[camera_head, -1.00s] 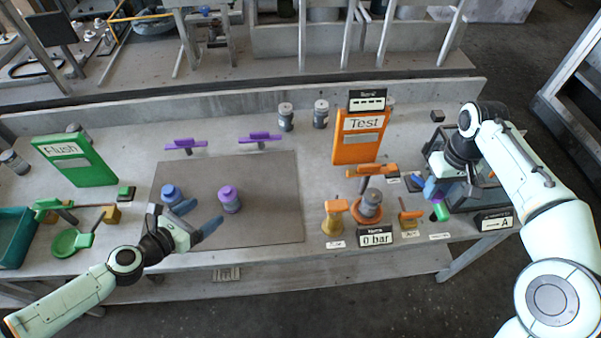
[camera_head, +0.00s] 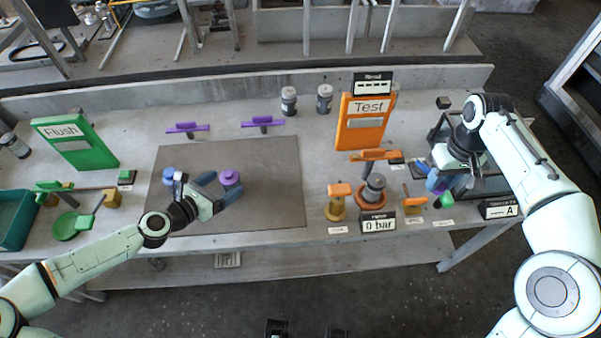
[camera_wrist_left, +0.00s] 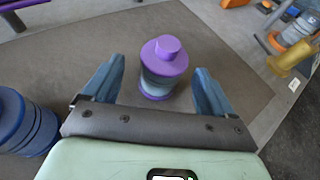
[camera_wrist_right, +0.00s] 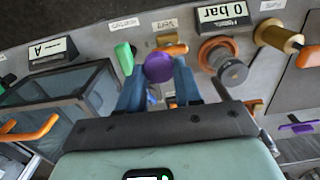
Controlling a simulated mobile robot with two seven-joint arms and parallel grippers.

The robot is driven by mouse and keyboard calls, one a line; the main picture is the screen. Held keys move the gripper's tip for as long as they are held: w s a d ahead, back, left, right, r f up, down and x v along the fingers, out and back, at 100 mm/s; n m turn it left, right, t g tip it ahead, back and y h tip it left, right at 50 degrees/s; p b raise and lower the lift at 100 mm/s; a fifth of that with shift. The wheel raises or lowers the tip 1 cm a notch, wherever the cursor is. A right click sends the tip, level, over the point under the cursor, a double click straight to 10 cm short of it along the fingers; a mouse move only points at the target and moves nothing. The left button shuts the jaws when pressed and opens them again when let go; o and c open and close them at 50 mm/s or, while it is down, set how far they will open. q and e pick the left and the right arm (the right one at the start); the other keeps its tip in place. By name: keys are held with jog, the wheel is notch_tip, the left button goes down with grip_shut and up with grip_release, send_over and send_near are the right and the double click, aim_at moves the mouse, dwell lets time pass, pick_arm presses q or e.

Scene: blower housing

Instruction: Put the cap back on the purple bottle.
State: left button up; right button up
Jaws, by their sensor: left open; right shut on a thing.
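The purple bottle (camera_head: 230,178) stands upright on the dark mat, with a wide purple top and a narrower purple stub above it. In the left wrist view the bottle (camera_wrist_left: 163,66) stands between the spread fingers of my left gripper (camera_wrist_left: 157,82), with a gap on each side. In the head view my left gripper (camera_head: 217,187) is low beside it, open. My right gripper (camera_wrist_right: 160,90) is shut on a round purple cap (camera_wrist_right: 158,67), held at the right of the bench near the clear box. The fingers hide part of the cap.
A blue bottle (camera_wrist_left: 20,125) stands left of my left gripper. The mat (camera_head: 270,205) is bare to the right. An orange Test panel (camera_head: 365,124), gauge sign (camera_head: 378,224) and valves fill the bench between my arms. A clear box (camera_wrist_right: 70,110) is near my right gripper.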

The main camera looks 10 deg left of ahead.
aim_at(235, 178)
pick_arm(q)
jog(key=shift+w, duration=0.1)
jog(key=shift+d+b+x, duration=0.2)
jog(key=shift+b+x, duration=0.4)
jog(key=shift+x, duration=2)
jog(key=c, duration=1.1)
